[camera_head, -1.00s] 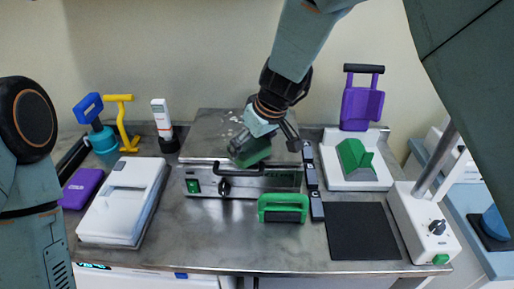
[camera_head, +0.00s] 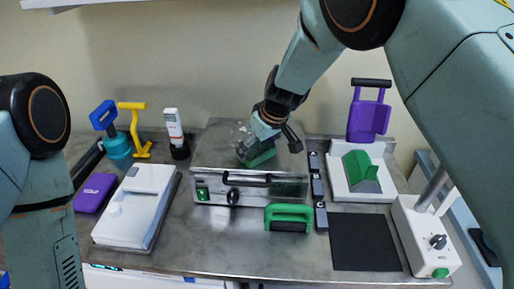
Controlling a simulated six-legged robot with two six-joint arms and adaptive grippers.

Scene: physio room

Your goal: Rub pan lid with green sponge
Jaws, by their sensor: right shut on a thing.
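The pan (camera_head: 215,150) is a metal box with a flat lid, a dark front handle, a green switch and a black knob, at the middle back of the bench. My right gripper (camera_head: 262,146) is shut on the green sponge (camera_head: 258,158) over the lid. The sponge appears to be at the lid's surface, though contact is hard to tell. Pale specks show on the lid just left of the gripper. My left arm shows at the left edge, but its gripper is out of view.
A green-handled block (camera_head: 289,213) stands before the pan, near a black mat (camera_head: 364,242). A white tray (camera_head: 378,193) with a green block and a white device (camera_head: 420,238) are at right. A white box (camera_head: 138,205) and purple box (camera_head: 95,192) are at left.

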